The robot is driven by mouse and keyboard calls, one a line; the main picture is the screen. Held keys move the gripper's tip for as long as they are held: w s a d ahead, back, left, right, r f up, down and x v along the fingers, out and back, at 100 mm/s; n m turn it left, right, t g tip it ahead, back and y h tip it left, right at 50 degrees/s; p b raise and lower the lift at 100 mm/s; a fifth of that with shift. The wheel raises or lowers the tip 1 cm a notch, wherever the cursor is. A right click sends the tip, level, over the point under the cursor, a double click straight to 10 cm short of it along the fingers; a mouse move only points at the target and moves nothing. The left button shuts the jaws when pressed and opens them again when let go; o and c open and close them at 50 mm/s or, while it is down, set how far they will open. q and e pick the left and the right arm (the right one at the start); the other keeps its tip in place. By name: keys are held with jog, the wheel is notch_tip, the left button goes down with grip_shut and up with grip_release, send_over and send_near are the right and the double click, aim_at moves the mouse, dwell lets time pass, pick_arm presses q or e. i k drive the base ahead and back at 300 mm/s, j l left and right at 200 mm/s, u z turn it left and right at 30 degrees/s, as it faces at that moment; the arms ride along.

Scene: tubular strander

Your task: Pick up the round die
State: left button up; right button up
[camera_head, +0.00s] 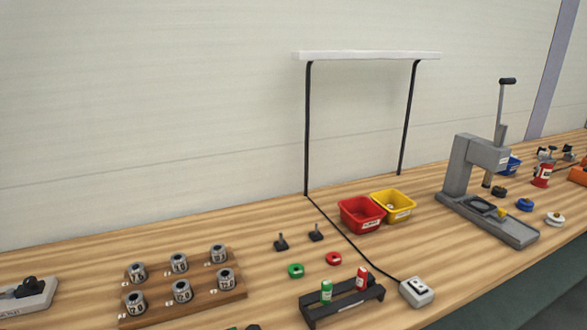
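Several round metal pieces with dark centre holes and printed numbers, which look like dies, stand in two rows on a wooden board (210,297) at the lower left. The front row has a left die (134,301), a middle die (181,291) and a right die (225,279). The back row has a left die (137,273), a middle die (179,263) and a right die (218,254). The numbers are too small to read surely, and I cannot tell which die the task names. Neither of my grippers is in view.
Right of the board lie a green ring (296,271), a red ring (333,258) and two dark knobbed pieces (281,243). A black rack (340,306) holds green and red cylinders. Red (361,215) and yellow bins (393,206), a lamp frame (366,55) and a grey press (482,165) stand behind.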

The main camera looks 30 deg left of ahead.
aim_at(135, 302)
jog(key=u, duration=2)
jog(key=l+u, duration=0.25)
